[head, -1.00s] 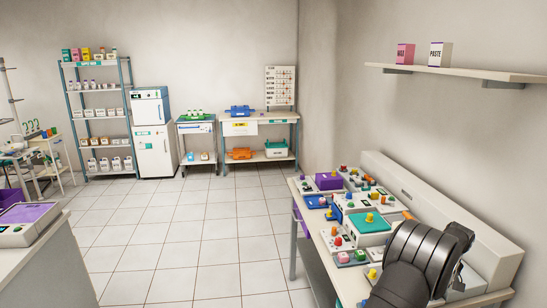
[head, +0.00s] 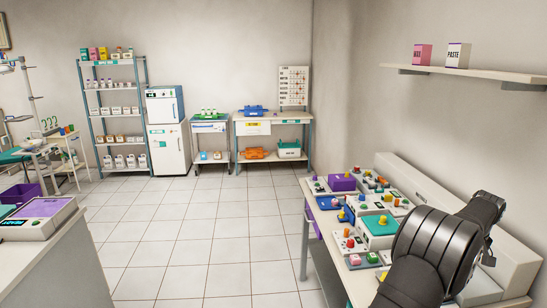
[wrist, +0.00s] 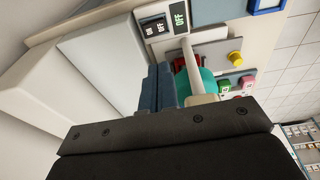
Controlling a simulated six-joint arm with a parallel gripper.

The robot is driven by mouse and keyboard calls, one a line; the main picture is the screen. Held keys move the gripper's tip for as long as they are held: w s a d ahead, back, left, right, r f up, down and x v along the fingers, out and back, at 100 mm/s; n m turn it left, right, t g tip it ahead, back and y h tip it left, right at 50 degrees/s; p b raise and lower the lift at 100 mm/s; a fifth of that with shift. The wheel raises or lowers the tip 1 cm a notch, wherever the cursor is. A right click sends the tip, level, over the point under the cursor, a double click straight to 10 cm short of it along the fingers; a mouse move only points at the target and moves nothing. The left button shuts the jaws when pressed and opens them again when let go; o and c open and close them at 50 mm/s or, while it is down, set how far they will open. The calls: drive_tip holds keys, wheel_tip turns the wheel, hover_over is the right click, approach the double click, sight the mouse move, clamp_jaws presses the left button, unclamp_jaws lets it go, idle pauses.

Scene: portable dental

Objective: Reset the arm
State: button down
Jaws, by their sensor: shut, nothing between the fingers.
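My arm, dark grey and jointed, reaches over the right bench (head: 330,283) in the head view; the gripper end is not visible there. In the wrist view my gripper (wrist: 160,86) shows as two blue-grey fingers pressed together, with nothing between them.
The bench holds several devices with coloured knobs, a purple box (head: 341,182) and a teal-topped box (head: 379,225). A wall shelf (head: 470,74) juts out above. A left counter (head: 60,265) carries a purple-topped device. The tiled floor between is clear.

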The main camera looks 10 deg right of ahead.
drive_tip(key=c, duration=0.8)
unclamp_jaws()
drive_tip(key=o, duration=0.4)
drive_tip(key=shift+a+r+m, duration=0.1)
drive_tip(key=shift+r+m, duration=0.2)
drive_tip(key=shift+r, duration=0.15)
drive_tip(key=o, duration=0.4)
wheel_tip(320, 180, up, 6)
drive_tip(key=a+m+h, duration=0.1)
drive_tip(key=m, duration=0.4)
drive_tip(key=shift+w+a+g+h, duration=0.15)
drive_tip(key=shift+a+g+h, duration=0.15)
drive_tip(key=shift+a, duration=0.1)
drive_tip(key=w+a+r+m+h, duration=0.1)
drive_tip(key=w+a+r+m, duration=0.15)
drive_tip(key=a+m, duration=0.55)
drive_tip(key=w+a+r+m+t, duration=0.1)
drive_tip(key=a+r+m, duration=0.25)
drive_tip(key=m, duration=0.85)
drive_tip(key=w+a+r+m+h, duration=0.1)
drive_tip(key=a+r+m, duration=0.2)
drive_tip(key=a+m, duration=0.55)
drive_tip(key=w+d+f+m, duration=0.1)
drive_tip(key=w+d+f, duration=0.1)
drive_tip(key=d+f, duration=0.3)
wheel_tip(320, 180, down, 4)
drive_tip(key=shift+r, duration=0.1)
drive_tip(key=shift+w+m, duration=0.1)
drive_tip(key=shift+m, duration=0.15)
